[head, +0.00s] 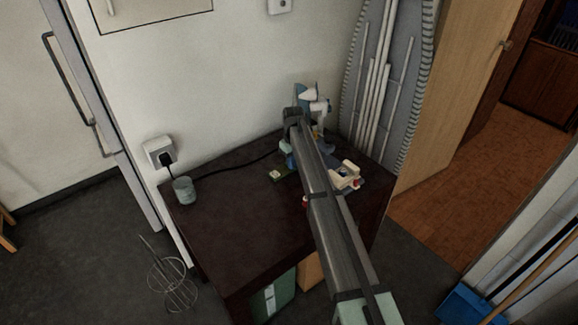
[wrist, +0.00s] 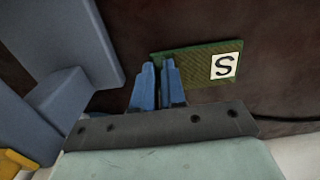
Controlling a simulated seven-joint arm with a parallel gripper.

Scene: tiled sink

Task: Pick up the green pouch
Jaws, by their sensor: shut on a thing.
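The green pouch (head: 278,174) is a small flat piece with a pale label, on the dark table in the head view, just left of my arm. In the wrist view the pouch (wrist: 195,66) is textured green with a white label marked "S" at its right end. My gripper (wrist: 158,67) has blue fingers close together, shut at the pouch's left end. The fingers hide that end, so how much lies between them cannot be seen. In the head view my gripper is mostly hidden by my arm.
A blue-and-white object (head: 311,103) stands at the back, and a cream object (head: 346,176) lies right of my arm. The front left of the table is clear.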

